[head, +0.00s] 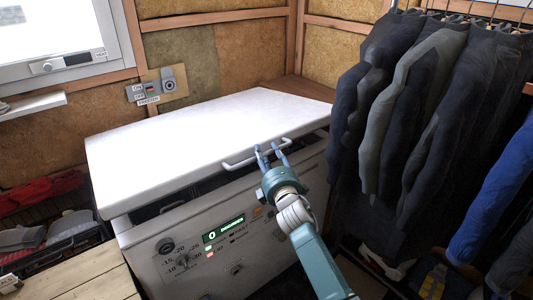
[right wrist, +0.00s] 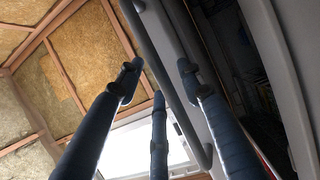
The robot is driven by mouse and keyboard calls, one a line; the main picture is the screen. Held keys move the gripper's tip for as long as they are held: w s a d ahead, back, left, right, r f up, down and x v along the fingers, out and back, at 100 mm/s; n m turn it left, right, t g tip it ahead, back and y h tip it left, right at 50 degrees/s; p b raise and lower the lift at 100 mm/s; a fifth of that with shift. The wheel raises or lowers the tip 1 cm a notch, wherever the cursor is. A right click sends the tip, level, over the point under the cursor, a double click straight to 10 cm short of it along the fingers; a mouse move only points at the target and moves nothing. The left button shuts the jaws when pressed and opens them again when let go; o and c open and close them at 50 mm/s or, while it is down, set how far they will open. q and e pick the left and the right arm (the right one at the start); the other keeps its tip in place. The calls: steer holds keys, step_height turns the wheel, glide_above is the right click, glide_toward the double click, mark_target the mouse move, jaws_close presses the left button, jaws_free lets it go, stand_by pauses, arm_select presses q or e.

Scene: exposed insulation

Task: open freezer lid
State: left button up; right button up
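The white freezer lid (head: 200,140) lies over the freezer body (head: 190,255), with a dark gap showing under its front edge. A white bar handle (head: 236,164) is on the lid's front edge. My right gripper (head: 271,150) is at the right part of this handle. In the right wrist view the handle bar (right wrist: 165,70) runs between the spread blue fingers (right wrist: 158,72), with two fingers on its left and one on its right. The fingers are apart and do not visibly clamp the bar. My left gripper is not in view.
Dark jackets (head: 410,110) hang close to the freezer's right side. A crate of clothes (head: 70,235) and a wooden surface (head: 80,285) are at the left. A window (head: 60,40) and a wall switch panel (head: 152,88) are behind. The lid's top is clear.

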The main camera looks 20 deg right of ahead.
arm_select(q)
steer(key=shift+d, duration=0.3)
arm_select(e)
steer(key=shift+w, duration=0.4)
jaws_close()
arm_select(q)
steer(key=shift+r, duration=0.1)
arm_select(e)
steer(key=shift+r, duration=0.15)
